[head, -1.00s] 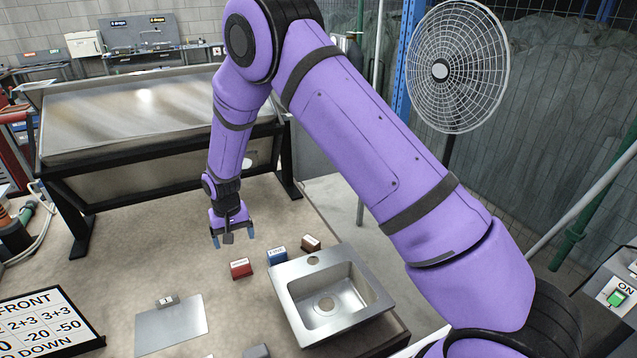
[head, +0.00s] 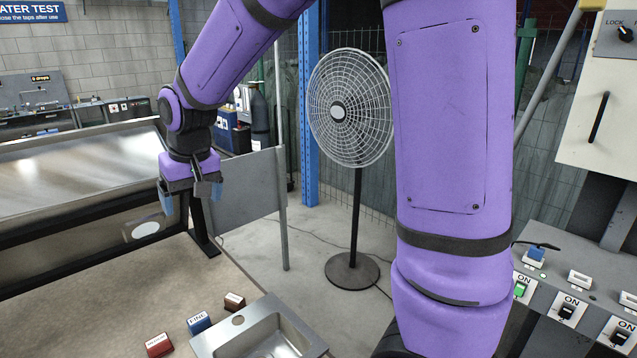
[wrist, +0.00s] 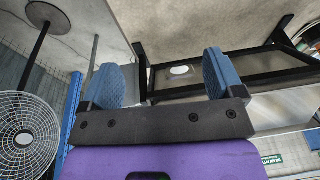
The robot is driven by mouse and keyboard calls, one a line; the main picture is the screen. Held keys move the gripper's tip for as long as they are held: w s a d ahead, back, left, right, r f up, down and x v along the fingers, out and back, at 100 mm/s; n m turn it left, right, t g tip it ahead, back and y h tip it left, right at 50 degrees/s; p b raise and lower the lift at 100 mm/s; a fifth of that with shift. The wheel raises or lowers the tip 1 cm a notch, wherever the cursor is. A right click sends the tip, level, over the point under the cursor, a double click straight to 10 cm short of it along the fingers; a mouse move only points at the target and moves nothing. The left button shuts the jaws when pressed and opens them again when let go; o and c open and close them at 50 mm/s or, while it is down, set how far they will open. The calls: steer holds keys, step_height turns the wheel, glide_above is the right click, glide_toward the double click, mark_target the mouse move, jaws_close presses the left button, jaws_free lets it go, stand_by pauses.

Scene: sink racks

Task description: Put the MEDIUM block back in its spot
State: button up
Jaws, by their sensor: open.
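A red block (head: 158,345) with a white label stands on the table at the bottom of the head view. Its label is small but seems to read MEDIUM. A blue block (head: 199,322) labelled FINE and a brown block (head: 234,302) stand in a slanting row with it, beside the metal sink (head: 205,346). My gripper (head: 191,194) is open and empty, with blue fingers pointing down, well above and beyond the blocks. In the wrist view my gripper (wrist: 161,78) has nothing between its fingers. I cannot tell which place is the block's spot.
A sloped metal trough (head: 80,165) on a black frame stands at the back left. A fan (head: 350,110) stands on the floor past the table. A grey panel (head: 245,200) stands behind the gripper. Switch boxes (head: 570,310) are at the right.

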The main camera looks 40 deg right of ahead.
steer(key=s+d+r+t, duration=0.1)
steer(key=s+d+r, duration=0.2)
steer(key=s, duration=0.5)
steer(key=s+d+r, duration=0.2)
steer(key=s+d, duration=0.1)
steer(key=s, duration=0.6)
steer(key=s+d+r+t, duration=0.1)
steer(key=s+d+r, duration=0.2)
steer(key=s, duration=0.5)
steer(key=shift+s+d+r+t+h, duration=0.15)
steer(key=shift+s+r+t+h, duration=0.15)
steer(key=shift+s, duration=0.1)
